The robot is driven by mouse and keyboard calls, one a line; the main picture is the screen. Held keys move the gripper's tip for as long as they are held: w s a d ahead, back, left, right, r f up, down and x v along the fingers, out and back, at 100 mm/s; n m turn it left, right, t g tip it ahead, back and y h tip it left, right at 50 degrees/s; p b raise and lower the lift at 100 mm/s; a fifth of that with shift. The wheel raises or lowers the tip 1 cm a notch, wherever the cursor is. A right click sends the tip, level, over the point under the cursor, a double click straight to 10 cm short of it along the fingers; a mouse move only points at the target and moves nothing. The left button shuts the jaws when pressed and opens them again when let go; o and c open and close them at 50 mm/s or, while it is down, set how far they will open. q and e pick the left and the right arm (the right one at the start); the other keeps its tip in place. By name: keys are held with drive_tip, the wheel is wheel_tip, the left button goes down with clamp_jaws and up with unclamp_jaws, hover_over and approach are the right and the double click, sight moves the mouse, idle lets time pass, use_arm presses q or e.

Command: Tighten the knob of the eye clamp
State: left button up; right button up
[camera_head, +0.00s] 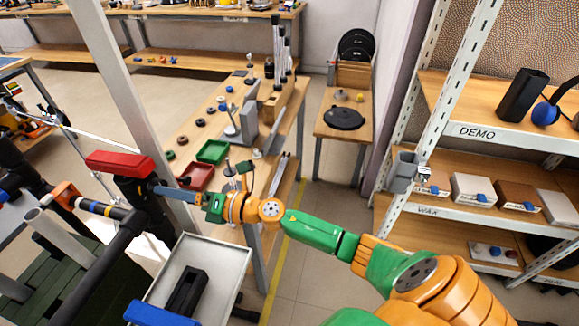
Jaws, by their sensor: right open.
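A dark clamp-like body (135,191), which I take to be the eye clamp, sits under a red pad (120,162) at the left. Its knob is hard to make out; a small dark part shows at the fingertips. My right arm comes in from the lower right, green and orange. My right gripper (160,190) has blue fingers pointing left, with their tips at the clamp's right side. The jaws are open. I cannot tell whether the fingers touch the knob or straddle it. My left gripper is not in view.
A black tube frame (107,252) with coloured bands runs beside the clamp. A grey tray (216,261) holding a black part lies below the gripper. A pale post (113,66) rises behind. A wooden table (203,150) with green and red bins stands beyond; shelves (479,214) stand right.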

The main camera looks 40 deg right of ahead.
drive_tip(key=x, duration=0.3)
drive_tip(key=b+x, duration=0.1)
drive_tip(key=x, duration=0.2)
drive_tip(key=shift+f, duration=0.2)
drive_tip(key=n+b, duration=0.1)
drive_tip(key=n, duration=0.1)
drive_tip(key=n+b, duration=0.2)
drive_tip(key=n, duration=0.1)
drive_tip(key=shift+w+a+f+n, duration=0.1)
drive_tip(key=shift+f+n, duration=0.2)
drive_tip(key=shift+f, duration=0.1)
drive_tip(key=shift+s+d+r+n+p, duration=0.4)
drive_tip(key=shift+s+r+n, duration=0.1)
drive_tip(key=shift+n, duration=0.4)
drive_tip(key=s+d+r+m+t+h, duration=0.2)
drive_tip(key=s+d+r+m+t, duration=0.1)
drive_tip(key=s+d+m, duration=0.3)
drive_tip(key=s+d+f+m+h+p, duration=0.1)
drive_tip(key=d+f+m+h, duration=0.3)
drive_tip(key=m, duration=0.6)
drive_tip(key=s+d+f+m+h, duration=0.2)
drive_tip(key=d+m+h, duration=0.3)
drive_tip(key=m, duration=0.4)
drive_tip(key=s+f+m+g+h+p, duration=0.1)
drive_tip(key=s+f+m+g, duration=0.9)
drive_tip(key=s+f, duration=0.4)
wheel_tip(320, 180, down, 2)
drive_tip(key=shift+f+g, duration=0.1)
drive_tip(key=shift+g, duration=0.2)
drive_tip(key=shift+s, duration=0.1)
